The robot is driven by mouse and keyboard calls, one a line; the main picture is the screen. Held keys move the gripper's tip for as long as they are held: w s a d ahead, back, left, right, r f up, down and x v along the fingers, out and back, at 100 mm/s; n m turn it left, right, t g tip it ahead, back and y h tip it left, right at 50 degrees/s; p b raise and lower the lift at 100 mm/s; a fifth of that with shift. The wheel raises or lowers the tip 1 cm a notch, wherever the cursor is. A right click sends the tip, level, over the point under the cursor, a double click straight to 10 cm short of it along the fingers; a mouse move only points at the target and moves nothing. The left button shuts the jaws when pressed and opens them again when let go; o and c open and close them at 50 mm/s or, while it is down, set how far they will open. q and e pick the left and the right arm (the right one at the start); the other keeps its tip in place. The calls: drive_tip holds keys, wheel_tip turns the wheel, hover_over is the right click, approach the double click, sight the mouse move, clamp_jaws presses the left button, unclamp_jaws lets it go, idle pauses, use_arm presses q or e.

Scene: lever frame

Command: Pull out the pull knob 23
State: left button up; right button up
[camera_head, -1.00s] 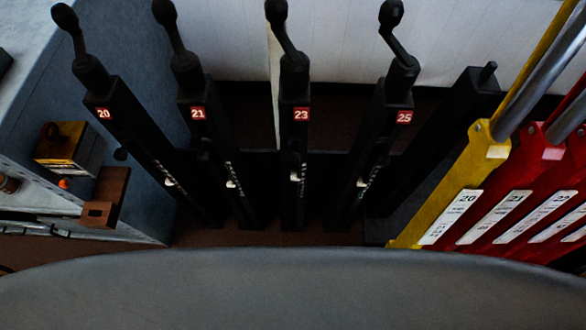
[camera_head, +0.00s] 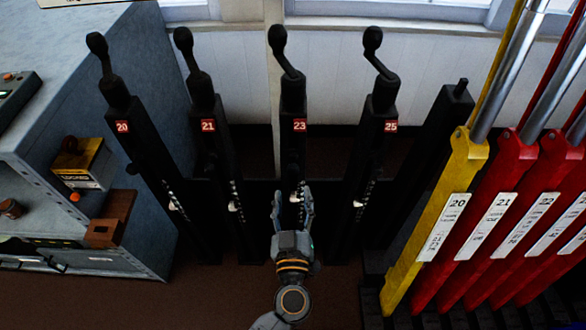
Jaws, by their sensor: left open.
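The black post marked 23 (camera_head: 293,108) stands in the middle of the frame with a red number plate (camera_head: 299,125) and a bent handle on top. A small dark knob (camera_head: 292,170) seems to sit on its front below the plate, hard to make out against the black. My left gripper (camera_head: 292,200) is open in front of this post, just below the dark knob, fingers pointing up the picture. Its fingers lie on either side of the post's white marks. I cannot tell whether it touches anything. My right gripper is not in view.
Similar black posts 20 (camera_head: 140,150), 21 (camera_head: 210,150) and 25 (camera_head: 375,140) stand on both sides. Yellow (camera_head: 440,220) and red (camera_head: 490,215) levers fill the right. A blue-grey cabinet (camera_head: 60,130) stands at left. Brown floor (camera_head: 200,300) is free in front.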

sight(293, 173)
use_arm(q)
drive_tip(key=w, duration=0.9)
